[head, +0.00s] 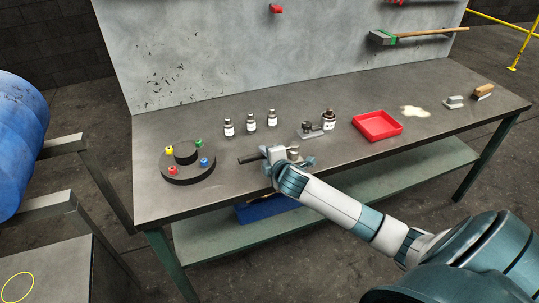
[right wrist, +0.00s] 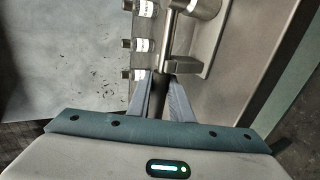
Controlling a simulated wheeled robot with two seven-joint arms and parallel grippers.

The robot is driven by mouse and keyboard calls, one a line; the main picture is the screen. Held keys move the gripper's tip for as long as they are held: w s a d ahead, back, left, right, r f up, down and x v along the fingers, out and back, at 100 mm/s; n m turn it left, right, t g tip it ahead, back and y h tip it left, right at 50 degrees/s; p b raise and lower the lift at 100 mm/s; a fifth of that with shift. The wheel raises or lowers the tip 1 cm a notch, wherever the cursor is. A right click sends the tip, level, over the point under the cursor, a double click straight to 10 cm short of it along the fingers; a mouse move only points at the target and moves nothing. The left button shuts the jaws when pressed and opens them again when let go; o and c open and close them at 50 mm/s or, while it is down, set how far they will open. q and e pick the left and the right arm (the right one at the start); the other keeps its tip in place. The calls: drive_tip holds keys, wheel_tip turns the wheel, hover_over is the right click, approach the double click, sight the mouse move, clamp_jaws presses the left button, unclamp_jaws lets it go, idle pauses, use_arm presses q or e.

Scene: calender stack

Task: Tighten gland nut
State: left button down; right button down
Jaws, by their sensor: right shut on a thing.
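My right gripper (head: 284,163) is low over the front middle of the workbench, shut on a dark bar (head: 250,158) that reaches out to the left of it. In the right wrist view the two fingers (right wrist: 165,98) close around the dark bar. A grey metal block (right wrist: 182,66) with a rod sits just beyond the fingertips, beside a round metal cylinder (right wrist: 204,6). The gripper partly hides these parts in the head view. I cannot tell which part is the gland nut. My left gripper is out of view.
A metal fitting (head: 311,131) and several labelled bottles (head: 250,124) stand behind the gripper. A round black holder (head: 188,173) with coloured knobs is at left. A red tray (head: 377,125) is at right on the workbench (head: 340,95); a pale spill (head: 414,112) and brushes lie beyond.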

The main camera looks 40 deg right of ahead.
wheel_tip(320, 180, up, 4)
drive_tip(key=shift+r+b, duration=0.1)
drive_tip(key=shift+b, duration=0.55)
drive_tip(key=s+d+r+b, duration=0.3)
drive_tip(key=s+d+r, duration=0.3)
drive_tip(key=d, duration=0.4)
drive_tip(key=shift+r, duration=0.35)
drive_tip(key=c, duration=2.1)
unclamp_jaws()
clamp_jaws()
drive_tip(key=shift+w+a, duration=0.1)
drive_tip(key=shift+a, duration=0.05)
